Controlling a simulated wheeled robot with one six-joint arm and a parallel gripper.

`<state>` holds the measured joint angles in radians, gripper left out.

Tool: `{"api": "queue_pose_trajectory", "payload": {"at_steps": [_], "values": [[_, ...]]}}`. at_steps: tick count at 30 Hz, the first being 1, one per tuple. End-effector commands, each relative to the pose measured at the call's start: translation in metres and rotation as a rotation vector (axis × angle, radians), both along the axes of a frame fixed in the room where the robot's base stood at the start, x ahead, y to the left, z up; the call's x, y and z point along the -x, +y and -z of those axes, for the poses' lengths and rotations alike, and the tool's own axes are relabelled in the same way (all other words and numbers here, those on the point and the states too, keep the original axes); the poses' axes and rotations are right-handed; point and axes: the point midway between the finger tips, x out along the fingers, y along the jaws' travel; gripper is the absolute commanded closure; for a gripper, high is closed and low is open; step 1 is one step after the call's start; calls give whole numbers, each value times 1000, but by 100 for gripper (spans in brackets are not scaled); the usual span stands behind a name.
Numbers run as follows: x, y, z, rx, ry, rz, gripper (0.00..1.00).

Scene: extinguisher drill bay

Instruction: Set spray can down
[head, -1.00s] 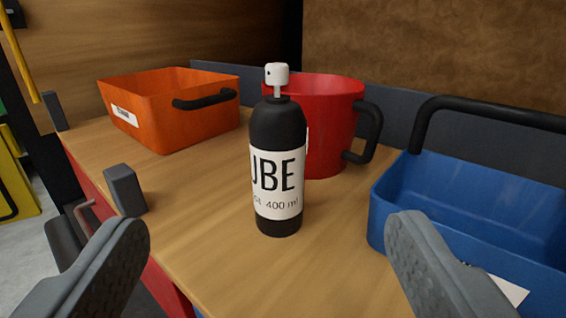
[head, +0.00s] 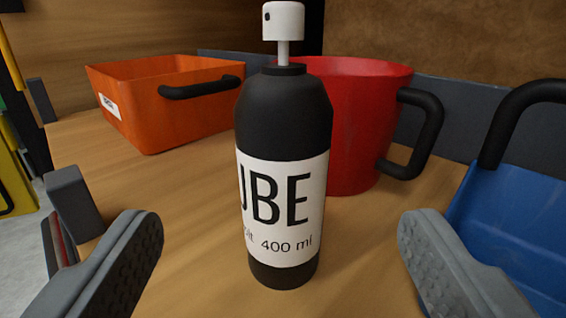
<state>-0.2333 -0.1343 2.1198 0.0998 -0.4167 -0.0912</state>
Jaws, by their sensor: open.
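The spray can (head: 284,195) is black with a white label reading "UBE" and "400 ml" and a white nozzle on top. It stands upright on the wooden bench top (head: 190,215) in the middle of the head view. My gripper (head: 280,240) is open, with one grey finger at the lower left and one at the lower right. The can stands between and beyond the fingertips, with a visible gap on both sides. Neither finger appears to touch it.
A red mug-like container (head: 365,135) with a black handle stands close behind the can. An orange bin (head: 165,115) is at the back left, a blue bin (head: 520,215) at the right. A grey block (head: 73,200) sits at the left edge. Bare wood lies left of the can.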

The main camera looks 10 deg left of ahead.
Motion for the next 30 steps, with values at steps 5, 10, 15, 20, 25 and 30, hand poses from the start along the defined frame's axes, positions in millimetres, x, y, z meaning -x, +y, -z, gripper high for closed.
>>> {"api": "queue_pose_trajectory", "payload": {"at_steps": [5,10,15,20,25,30], "values": [[-27,5,1,0,1,0,21],[-51,10,1,0,1,0,21],[-67,13,0,0,0,0,21],[-73,14,0,0,0,0,21],[-82,15,1,0,1,1,21],[-103,18,2,0,1,1,21]]}}
